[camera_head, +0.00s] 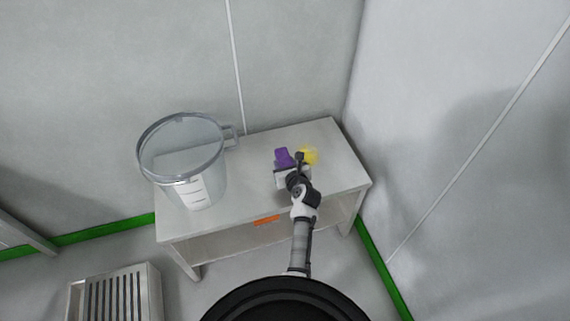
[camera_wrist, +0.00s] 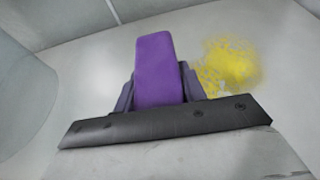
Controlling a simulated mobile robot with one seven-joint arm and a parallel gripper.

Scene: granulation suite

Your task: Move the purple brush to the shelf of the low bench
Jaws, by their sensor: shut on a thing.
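The purple brush (camera_head: 283,157) is at my gripper (camera_head: 291,168), over the right part of the low bench top (camera_head: 250,150). In the wrist view the purple brush (camera_wrist: 156,70) stands between the two dark fingers, and my gripper (camera_wrist: 158,92) is shut on it. Its lower end is hidden behind the dark gripper bar. I cannot tell whether the brush touches the bench top. The bench has a lower shelf (camera_head: 235,243) under its top, seen through the open front and partly in shadow.
A large clear vessel (camera_head: 190,180) with a handle stands on the bench top's left side. A yellow powder patch (camera_head: 309,155) lies right of the brush. A slatted metal grate (camera_head: 115,295) stands at lower left. Walls close the back and right.

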